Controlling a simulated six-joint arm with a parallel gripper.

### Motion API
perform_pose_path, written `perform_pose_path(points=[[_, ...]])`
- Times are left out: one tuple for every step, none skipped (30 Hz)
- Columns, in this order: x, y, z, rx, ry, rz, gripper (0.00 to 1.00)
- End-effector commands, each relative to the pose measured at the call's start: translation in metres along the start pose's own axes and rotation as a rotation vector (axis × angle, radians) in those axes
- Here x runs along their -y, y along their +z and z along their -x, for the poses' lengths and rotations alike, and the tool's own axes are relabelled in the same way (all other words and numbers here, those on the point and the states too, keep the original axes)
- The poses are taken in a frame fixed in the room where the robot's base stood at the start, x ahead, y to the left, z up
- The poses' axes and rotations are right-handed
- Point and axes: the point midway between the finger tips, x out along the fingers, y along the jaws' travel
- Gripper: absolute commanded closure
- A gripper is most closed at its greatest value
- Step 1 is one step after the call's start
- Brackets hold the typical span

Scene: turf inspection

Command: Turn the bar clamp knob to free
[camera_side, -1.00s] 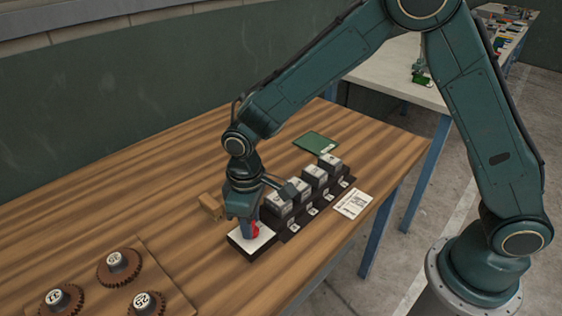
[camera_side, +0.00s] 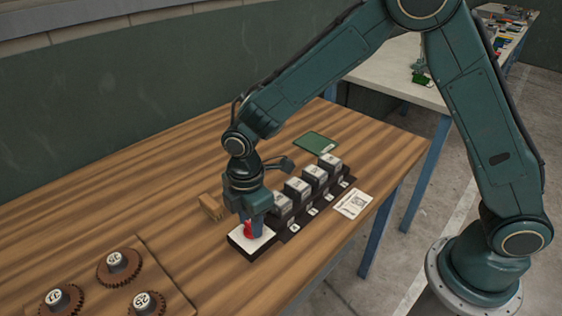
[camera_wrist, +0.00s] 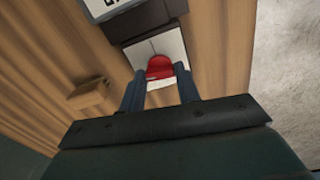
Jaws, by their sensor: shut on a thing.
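The red knob (camera_side: 248,230) sits on a white-topped black base (camera_side: 262,244) at the near end of a row of blocks. My gripper (camera_side: 252,226) points down over the base and is shut on the knob. In the wrist view the red knob (camera_wrist: 159,68) shows between the two fingers (camera_wrist: 160,92), with the white plate (camera_wrist: 172,45) around it. The fingers hide part of the knob. Its pointer and any markings on the plate cannot be made out.
Several labelled grey blocks (camera_side: 312,177) stand on a dark rail just behind the base. A small wooden block (camera_side: 210,207) lies to the left. A white printed card (camera_side: 353,204) and a green board (camera_side: 316,142) lie nearby. Numbered gears (camera_side: 120,267) rest on a board at front left.

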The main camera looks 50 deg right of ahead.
Motion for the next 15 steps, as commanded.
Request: perform_pose_path(points=[[-0.0008,-0.0014,0.0008,-0.004,0.003,0.029,0.9],[-0.0008,-0.0014,0.0008,-0.004,0.003,0.046,0.9],[-0.0008,-0.0014,0.0008,-0.004,0.003,0.065,0.9],[-0.0008,-0.0015,0.0008,-0.004,0.003,0.078,0.9],[-0.0008,-0.0015,0.0008,-0.004,0.003,0.09,0.9],[-0.0007,-0.0015,0.0008,-0.004,0.003,0.104,0.9],[-0.0007,-0.0015,0.0008,-0.004,0.003,0.112,0.9],[-0.0007,-0.0016,0.0009,-0.004,0.004,0.119,0.9],[-0.0007,-0.0016,0.0009,-0.004,0.004,0.128,0.9],[-0.0007,-0.0016,0.0009,-0.005,0.004,0.133,0.9],[-0.0007,-0.0016,0.0009,-0.005,0.003,0.136,0.9],[-0.0007,-0.0016,0.0009,-0.005,0.003,0.14,0.9],[-0.0007,-0.0017,0.0009,-0.005,0.003,0.142,0.9],[-0.0007,-0.0017,0.0009,-0.005,0.003,0.143,0.9],[-0.0006,-0.0017,0.0009,-0.005,0.003,0.145,0.9]])
